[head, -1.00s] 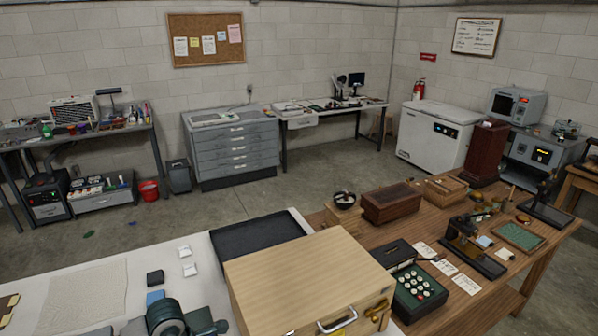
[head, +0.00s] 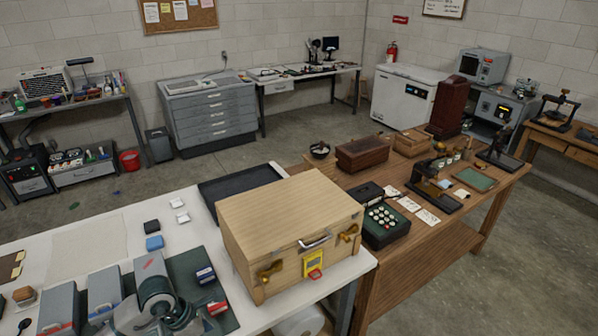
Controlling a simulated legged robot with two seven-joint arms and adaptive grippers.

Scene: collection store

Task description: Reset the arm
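A grey jointed part of my arm (head: 157,298) shows at the bottom left of the head view, over the white table. I cannot make out gripper fingers on it. My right arm is not visible. The task names no object. A light wooden box (head: 290,215) with a metal handle, brass latches and a yellow-and-red tag stands shut on the white table (head: 95,228), right of my arm.
Grey boxes (head: 60,303) with red marks and a blue-and-white item (head: 205,275) lie close to my arm. A black tray (head: 240,185) lies behind the wooden box. A brown table (head: 425,240) holds several instruments to the right. Open floor (head: 150,195) lies beyond.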

